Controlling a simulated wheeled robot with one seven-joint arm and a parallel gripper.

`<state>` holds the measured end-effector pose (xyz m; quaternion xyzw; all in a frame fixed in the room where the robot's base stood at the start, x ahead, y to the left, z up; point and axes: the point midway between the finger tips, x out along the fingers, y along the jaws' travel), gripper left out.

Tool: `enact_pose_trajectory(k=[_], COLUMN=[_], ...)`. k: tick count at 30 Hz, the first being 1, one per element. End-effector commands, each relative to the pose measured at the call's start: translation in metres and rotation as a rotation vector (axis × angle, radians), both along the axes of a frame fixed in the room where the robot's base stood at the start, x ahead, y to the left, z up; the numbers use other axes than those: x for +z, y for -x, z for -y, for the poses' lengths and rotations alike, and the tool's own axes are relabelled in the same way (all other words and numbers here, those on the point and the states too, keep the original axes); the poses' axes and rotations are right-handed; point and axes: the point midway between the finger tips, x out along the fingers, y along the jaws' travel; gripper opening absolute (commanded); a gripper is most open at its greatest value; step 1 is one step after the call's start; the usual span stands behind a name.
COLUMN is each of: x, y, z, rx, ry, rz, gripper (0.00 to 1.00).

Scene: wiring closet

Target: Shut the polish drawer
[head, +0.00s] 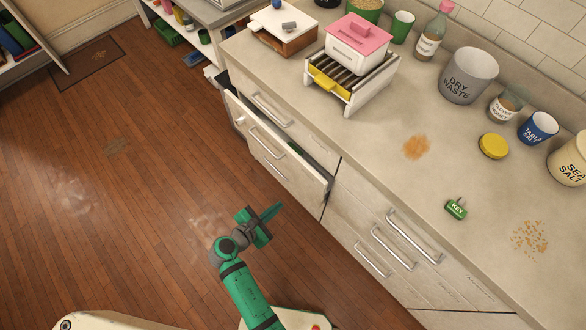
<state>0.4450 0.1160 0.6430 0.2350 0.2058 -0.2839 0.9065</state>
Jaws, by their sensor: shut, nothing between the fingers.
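One drawer (310,173) in the left bank of the counter stands pulled out. A dark gap with something green inside shows behind its pale front. I cannot read a label on it, so I cannot tell from lettering that it is the polish drawer. My green gripper (273,211) is shut and empty. It is over the wooden floor, in front of and apart from the open drawer, near its right end in the picture.
The right-hand drawers with bar handles (393,247) look shut. The counter holds a slatted rack (350,83), a dry waste bin (468,75), a green key tag (456,208) and jars. Wooden floor (130,190) left of my arm is clear.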

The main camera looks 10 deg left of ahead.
Motion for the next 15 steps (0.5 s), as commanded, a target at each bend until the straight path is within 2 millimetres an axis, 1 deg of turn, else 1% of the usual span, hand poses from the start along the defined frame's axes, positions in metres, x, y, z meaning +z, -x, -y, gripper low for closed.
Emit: enact_pose_trajectory(k=[1, 3, 6, 10, 12, 15], x=[0.013, 0.029, 0.049, 0.064, 0.067, 0.067], y=[-0.012, -0.021, -0.029, -0.032, -0.034, -0.039], z=[-0.013, -0.023, -0.034, -0.043, -0.044, -0.040], rx=[0.013, 0.015, 0.009, 0.000, -0.005, -0.007], ry=[0.082, 0.188, 0.301, 0.381, 0.401, 0.409], rz=[0.006, 0.005, 0.005, 0.003, 0.002, 0.001], gripper=[0.00, 0.00, 0.00, 0.00, 0.00, 0.00])
